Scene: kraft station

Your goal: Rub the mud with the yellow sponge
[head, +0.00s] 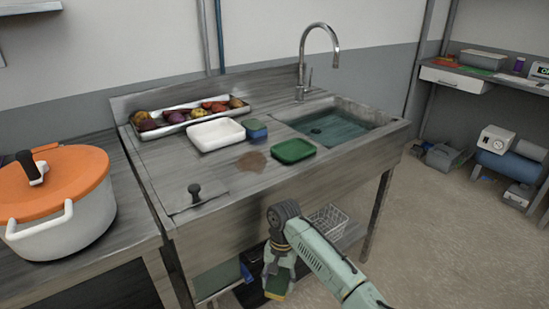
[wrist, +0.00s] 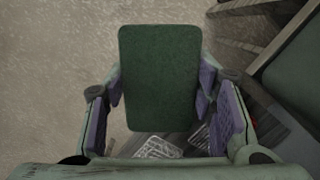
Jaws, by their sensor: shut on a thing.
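In the head view the held sponge (head: 275,294) shows a thin yellow edge at the bottom. In the wrist view the purple finger pads (wrist: 160,92) press on both sides of it. The sponge is apart from the mud. Most of its yellow side is hidden.
A green dish (head: 293,150), a blue block (head: 255,130), a white tray (head: 216,134) and a vegetable tray (head: 187,117) stand on the counter. The sink (head: 345,112) is behind right. An orange-lidded pot (head: 58,200) stands left. A wire basket (head: 328,220) sits below the counter.

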